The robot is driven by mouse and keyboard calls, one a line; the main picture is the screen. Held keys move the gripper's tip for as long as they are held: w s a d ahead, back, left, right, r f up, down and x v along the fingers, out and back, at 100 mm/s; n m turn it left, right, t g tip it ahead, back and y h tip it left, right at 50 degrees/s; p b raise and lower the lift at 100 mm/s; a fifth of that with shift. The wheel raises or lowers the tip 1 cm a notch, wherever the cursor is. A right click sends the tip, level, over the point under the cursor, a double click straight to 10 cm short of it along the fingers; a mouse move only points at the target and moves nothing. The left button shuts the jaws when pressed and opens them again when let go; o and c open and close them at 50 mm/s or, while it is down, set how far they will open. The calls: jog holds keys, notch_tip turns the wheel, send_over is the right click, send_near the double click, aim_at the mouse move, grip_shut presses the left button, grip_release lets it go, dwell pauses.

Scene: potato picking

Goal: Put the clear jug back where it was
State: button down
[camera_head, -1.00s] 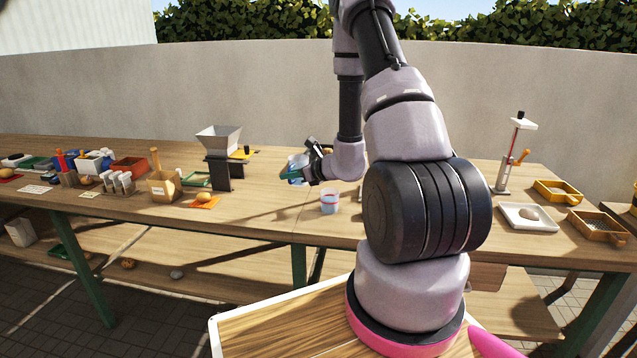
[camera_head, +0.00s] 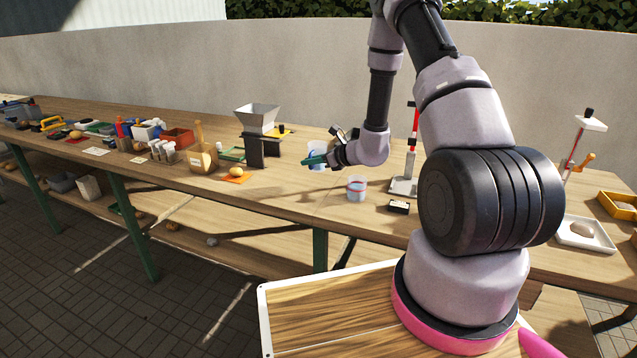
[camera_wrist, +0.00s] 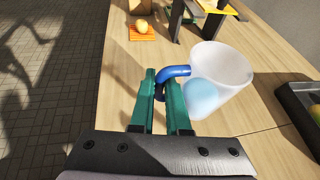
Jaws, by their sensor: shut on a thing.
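The clear jug (camera_head: 317,151) is a see-through cup with a blue handle, above or on the middle of the long wooden table. In the wrist view the jug (camera_wrist: 228,70) is to the right of the green fingers, with something pale blue showing low inside it. My gripper (camera_head: 318,161) is shut on the blue handle, which lies between the fingertips in the wrist view (camera_wrist: 163,90). The jug looks roughly upright. I cannot tell whether its base touches the table.
A clear cup with a red band (camera_head: 357,189) stands near the front edge, close to my gripper. A grey hopper on a black stand (camera_head: 258,119) and a potato on an orange mat (camera_head: 237,172) are left. A stand with a red column (camera_head: 411,150) is right.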

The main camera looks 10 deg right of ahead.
jog(key=shift+d+f, duration=0.1)
jog(key=shift+f, duration=3.3)
jog(key=shift+f, duration=0.1)
jog(key=c, duration=0.9)
grip_release()
